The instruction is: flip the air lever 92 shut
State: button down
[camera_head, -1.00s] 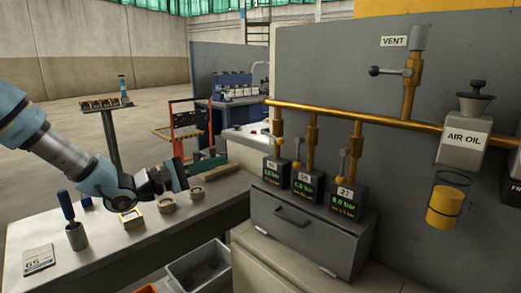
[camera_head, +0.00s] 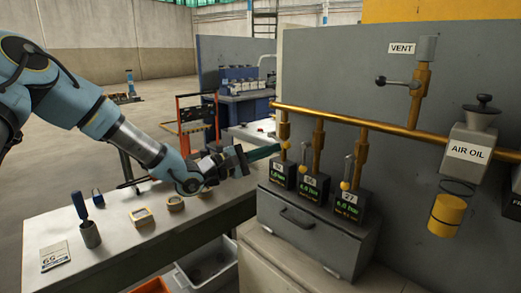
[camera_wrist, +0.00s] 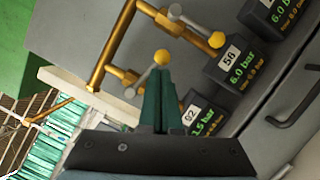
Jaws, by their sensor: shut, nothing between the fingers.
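The air lever 92 is a silver rod with a yellow ball (camera_wrist: 162,57) on a brass valve, at the left end of the row. In the head view its ball (camera_head: 285,145) shows above the leftmost gauge box (camera_head: 283,173). My gripper (camera_wrist: 160,75) is shut and empty. In the wrist view its dark green fingertips are right at the yellow ball; I cannot tell whether they touch. In the head view the gripper (camera_head: 264,152) reaches in from the left.
The neighbouring 56 lever (camera_wrist: 217,39) and its box (camera_wrist: 240,65) are close on the right. The 27 box (camera_head: 346,208) stands further right. A brass pipe (camera_head: 380,125) runs above. The bench (camera_head: 110,235) below my arm holds several small items.

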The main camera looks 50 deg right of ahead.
dwell(0.3)
jog(key=n+p, duration=0.1)
jog(key=r+n+h+p, duration=0.1)
jog(key=n, duration=0.1)
jog(key=shift+s, duration=0.3)
